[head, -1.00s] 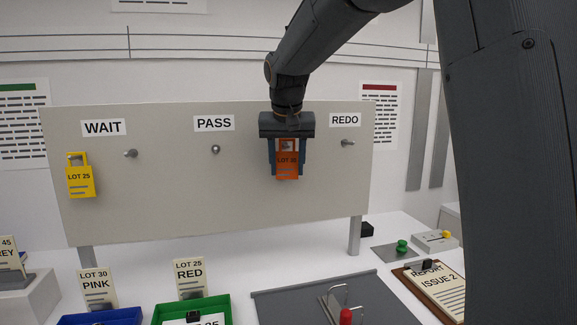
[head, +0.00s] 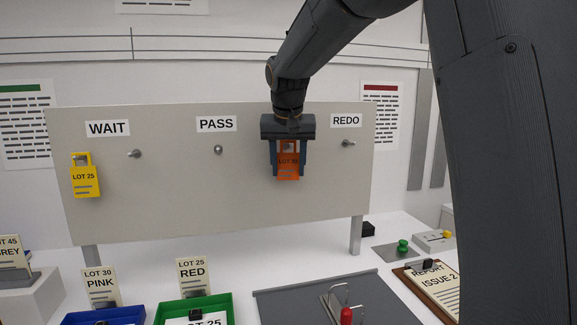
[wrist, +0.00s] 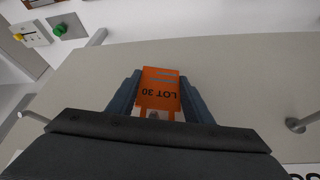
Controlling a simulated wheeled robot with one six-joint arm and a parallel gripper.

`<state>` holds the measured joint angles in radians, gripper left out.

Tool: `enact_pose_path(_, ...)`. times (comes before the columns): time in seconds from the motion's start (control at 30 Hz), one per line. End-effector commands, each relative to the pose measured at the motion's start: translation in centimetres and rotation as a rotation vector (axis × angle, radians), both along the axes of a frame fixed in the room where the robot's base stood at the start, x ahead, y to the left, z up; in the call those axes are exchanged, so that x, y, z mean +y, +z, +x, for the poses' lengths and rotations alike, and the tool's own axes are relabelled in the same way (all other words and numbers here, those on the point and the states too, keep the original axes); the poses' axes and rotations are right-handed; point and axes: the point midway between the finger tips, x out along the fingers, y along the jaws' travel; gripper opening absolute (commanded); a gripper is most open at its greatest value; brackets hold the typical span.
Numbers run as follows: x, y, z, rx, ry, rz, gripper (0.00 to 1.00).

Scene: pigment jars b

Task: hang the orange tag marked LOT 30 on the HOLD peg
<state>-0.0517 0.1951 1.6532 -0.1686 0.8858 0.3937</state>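The orange LOT 30 tag (head: 288,168) is upright between the fingers of my gripper (head: 288,170), in front of the board right of centre. The wrist view also shows the tag (wrist: 160,88), with a finger against each side edge. A small greyish patch shows at the tag's top opening; I cannot tell whether it is a peg. No HOLD label or HOLD peg can be made out; my gripper covers the board between the PASS label (head: 216,124) and the REDO label (head: 345,121).
The PASS peg (head: 218,150) and REDO peg (head: 348,143) are bare on either side. A yellow LOT 25 tag (head: 85,181) hangs at the board's left end, beside a bare peg (head: 134,153) near WAIT. Trays and a clipboard (head: 432,287) lie below.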

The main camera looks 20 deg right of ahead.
Motion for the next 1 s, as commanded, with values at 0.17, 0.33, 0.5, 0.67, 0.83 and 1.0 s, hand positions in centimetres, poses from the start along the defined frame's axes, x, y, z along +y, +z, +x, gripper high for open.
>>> enact_pose_path(0.17,0.0,-0.5,0.3,0.0,0.0,0.001,0.68)
enact_pose_path(0.33,0.2,-0.5,0.3,-0.001,0.002,0.002,0.68)
enact_pose_path(0.5,0.3,-0.5,0.3,-0.001,0.003,0.003,0.68)
enact_pose_path(0.67,0.3,-0.5,0.3,-0.001,0.003,0.004,0.68)
enact_pose_path(0.83,0.4,0.4,0.0,-0.005,0.003,0.004,0.68)
enact_pose_path(1.0,0.5,3.1,-1.2,-0.011,0.002,0.004,0.68)
